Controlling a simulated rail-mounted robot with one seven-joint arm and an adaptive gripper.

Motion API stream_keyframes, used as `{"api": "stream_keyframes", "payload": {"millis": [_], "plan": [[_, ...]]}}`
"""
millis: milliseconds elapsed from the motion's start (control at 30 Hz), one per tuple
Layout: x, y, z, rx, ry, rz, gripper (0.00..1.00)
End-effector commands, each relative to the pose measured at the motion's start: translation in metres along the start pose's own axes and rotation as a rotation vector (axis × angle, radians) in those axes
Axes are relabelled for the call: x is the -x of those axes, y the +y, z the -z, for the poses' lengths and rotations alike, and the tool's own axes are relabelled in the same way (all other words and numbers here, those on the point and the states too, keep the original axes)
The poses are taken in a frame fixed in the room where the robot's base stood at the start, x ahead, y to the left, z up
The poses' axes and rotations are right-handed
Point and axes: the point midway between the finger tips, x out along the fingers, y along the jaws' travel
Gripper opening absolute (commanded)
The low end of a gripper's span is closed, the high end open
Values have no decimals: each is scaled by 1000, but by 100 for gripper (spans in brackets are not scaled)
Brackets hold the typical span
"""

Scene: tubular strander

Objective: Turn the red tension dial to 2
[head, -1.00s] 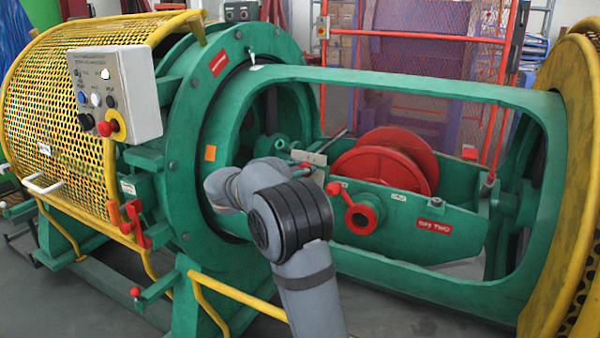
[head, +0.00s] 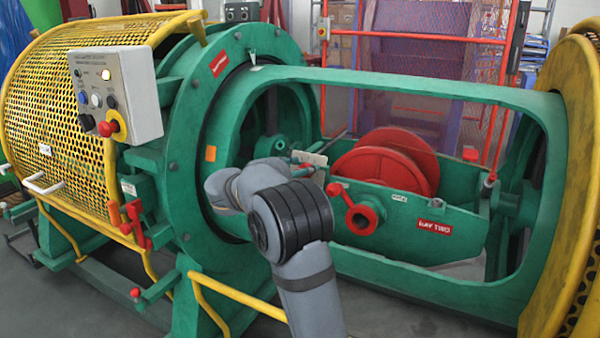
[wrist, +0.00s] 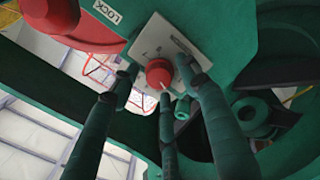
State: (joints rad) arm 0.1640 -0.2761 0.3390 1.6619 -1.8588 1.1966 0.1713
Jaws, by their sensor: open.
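The red tension dial (wrist: 158,71) is a round knob on a pale square scale plate (wrist: 150,46) in the wrist view. A light pointer mark shows on its lower right edge. The scale figures are too small to read. My gripper (wrist: 160,80) has three dark green fingers spread around the dial, one at its left, one at its right and one below it. They look open, and I cannot tell whether any finger touches the knob. In the head view my arm hides most of the gripper; a pale plate (head: 313,158) shows just beyond it.
The dial sits on the green cradle (head: 455,215) inside the strander's open frame. A red spool (head: 378,165) and a red handwheel (head: 361,217) are close by at the right. A LOCK label (wrist: 108,12) is near the plate. A control box (head: 115,92) stands at the left.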

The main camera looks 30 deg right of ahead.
Motion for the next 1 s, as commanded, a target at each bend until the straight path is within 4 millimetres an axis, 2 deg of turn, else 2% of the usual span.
{"api": "stream_keyframes", "payload": {"millis": [233,367,800,1000], "plan": [[0,0,0,-1,-1,0,46],[11,0,1,-2,2,0,46],[97,0,1,-1,3,0,46],[117,0,0,-1,0,0,46]]}}
